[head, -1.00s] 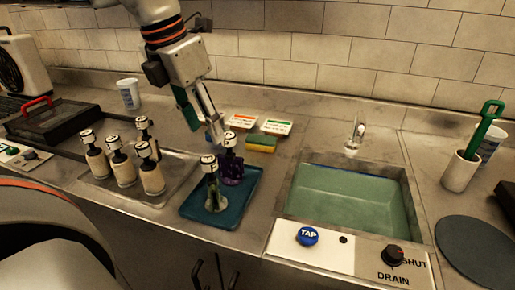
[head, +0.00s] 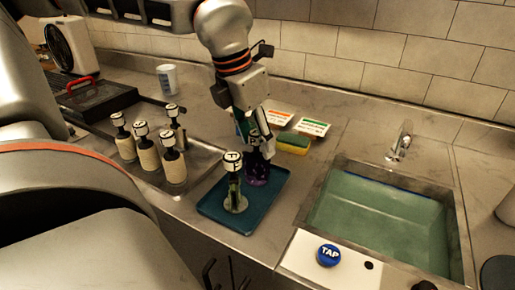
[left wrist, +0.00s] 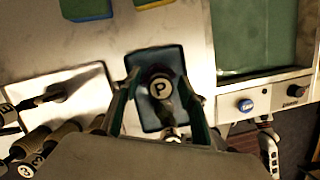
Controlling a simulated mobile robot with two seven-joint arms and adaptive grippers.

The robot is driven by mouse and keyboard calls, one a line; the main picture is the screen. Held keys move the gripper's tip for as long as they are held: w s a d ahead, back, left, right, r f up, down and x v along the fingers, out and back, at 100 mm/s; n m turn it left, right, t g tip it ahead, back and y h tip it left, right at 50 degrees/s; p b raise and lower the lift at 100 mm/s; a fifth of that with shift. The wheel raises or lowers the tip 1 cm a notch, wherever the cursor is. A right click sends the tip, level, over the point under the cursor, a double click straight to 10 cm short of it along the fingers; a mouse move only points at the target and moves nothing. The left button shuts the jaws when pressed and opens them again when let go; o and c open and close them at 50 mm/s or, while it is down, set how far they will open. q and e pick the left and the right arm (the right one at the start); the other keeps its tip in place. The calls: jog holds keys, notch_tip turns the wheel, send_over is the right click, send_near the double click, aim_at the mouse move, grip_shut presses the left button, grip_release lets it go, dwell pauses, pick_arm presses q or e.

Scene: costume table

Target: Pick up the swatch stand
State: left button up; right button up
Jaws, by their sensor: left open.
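Two swatch stands with round white lettered caps stand upright on a blue tray (head: 222,212). The one at the back holds a purple swatch (head: 257,175); the front one (head: 235,190) is greenish. My left gripper (head: 257,148) is open and points down at the top of the purple stand, hiding its cap in the head view. In the left wrist view, a dark cap marked P (left wrist: 160,89) sits between the two open fingers, with no clear contact.
Several cream stands (head: 148,155) are on a metal tray to the left. A sponge (head: 294,142) and label cards (head: 313,127) lie behind. A white cup (head: 167,78) stands at the back. The sink (head: 380,220) and TAP button (head: 328,254) are to the right.

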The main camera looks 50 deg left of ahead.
pick_arm(q)
grip_shut()
dwell(0.3)
